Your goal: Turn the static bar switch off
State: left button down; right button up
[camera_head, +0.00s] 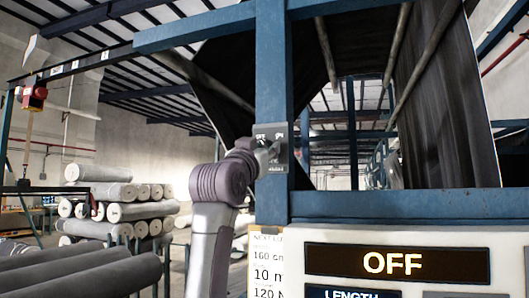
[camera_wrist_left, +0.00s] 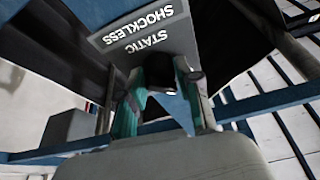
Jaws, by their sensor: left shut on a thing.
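The static bar switch is a small grey plate (camera_head: 277,166) on the blue upright post in the head view, with small lettering at its top corners. In the left wrist view the plate (camera_wrist_left: 112,40) reads "STATIC SHOCKLESS" upside down, and a black knob (camera_wrist_left: 188,76) sticks out from it. My left gripper (camera_head: 268,151) is at the plate, and my wrist hides its lower left part. In the left wrist view its two greenish fingers (camera_wrist_left: 172,70) are closed around the knob. Which way the knob points is hard to tell.
The blue post (camera_head: 272,60) and crossbeam (camera_head: 400,206) frame the machine. Below is a panel with an "OFF" display (camera_head: 397,263). A dark fabric sheet (camera_head: 450,100) hangs at right. Grey rolls (camera_head: 85,275) lie at lower left, with more rolls (camera_head: 120,192) stacked behind.

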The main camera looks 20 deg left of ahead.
pick_arm(q)
jog(key=shift+w+d+f+n+y, duration=0.15)
jog(key=shift+f+n+y, duration=0.1)
jog(key=shift+n+y, duration=0.45)
jog(key=shift+n, duration=0.3)
jog(key=c, duration=0.8)
grip_release()
jog(key=shift+r, duration=0.15)
jog(key=v, duration=1.2)
